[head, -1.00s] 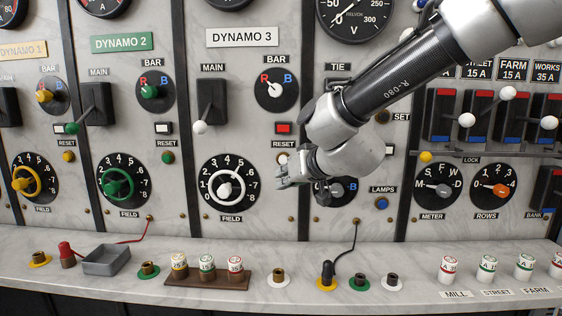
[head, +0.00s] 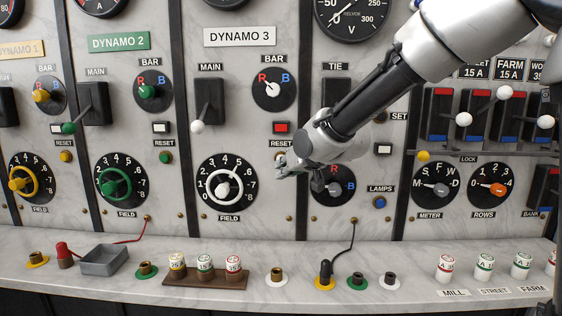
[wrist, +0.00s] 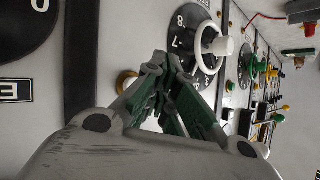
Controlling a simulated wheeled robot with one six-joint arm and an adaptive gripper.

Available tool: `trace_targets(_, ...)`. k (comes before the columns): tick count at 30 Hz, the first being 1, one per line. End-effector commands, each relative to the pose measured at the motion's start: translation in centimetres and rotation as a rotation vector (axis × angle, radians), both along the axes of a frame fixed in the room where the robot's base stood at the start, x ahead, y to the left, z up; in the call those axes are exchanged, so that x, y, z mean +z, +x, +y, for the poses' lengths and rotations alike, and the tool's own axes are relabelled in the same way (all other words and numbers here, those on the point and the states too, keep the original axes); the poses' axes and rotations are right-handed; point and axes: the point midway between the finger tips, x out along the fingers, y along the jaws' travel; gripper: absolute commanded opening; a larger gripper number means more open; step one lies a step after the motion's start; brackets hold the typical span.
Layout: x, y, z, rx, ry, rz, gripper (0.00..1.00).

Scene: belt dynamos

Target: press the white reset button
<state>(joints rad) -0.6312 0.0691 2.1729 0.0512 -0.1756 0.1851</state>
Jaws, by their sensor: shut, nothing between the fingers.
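The white reset button sits under the RESET label (head: 281,143) on the DYNAMO 3 panel. In the head view my gripper covers nearly all of it. In the wrist view its brass ring (wrist: 124,80) shows at the left of my fingers, with the white cap mostly hidden behind them. My gripper (head: 281,166) is shut and empty, its fingertips in front of the panel at the button's place. The shut fingertips also show in the wrist view (wrist: 168,66). I cannot tell whether they touch the button.
The white field wheel (head: 223,186) is left of my gripper, and the red-lit window (head: 281,127) is above. A black selector knob (head: 333,188) is close below right. The marble ledge (head: 215,300) below holds fuses, sockets and a grey tray (head: 104,261).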

Motion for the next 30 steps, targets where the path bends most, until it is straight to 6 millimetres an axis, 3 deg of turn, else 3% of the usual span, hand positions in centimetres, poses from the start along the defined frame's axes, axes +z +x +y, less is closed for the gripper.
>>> trace_targets(7,-0.1,1.4,0.0,0.0,0.0,0.001,0.0)
trace_targets(30,0.0,1.5,0.0,0.001,0.0,0.001,0.0)
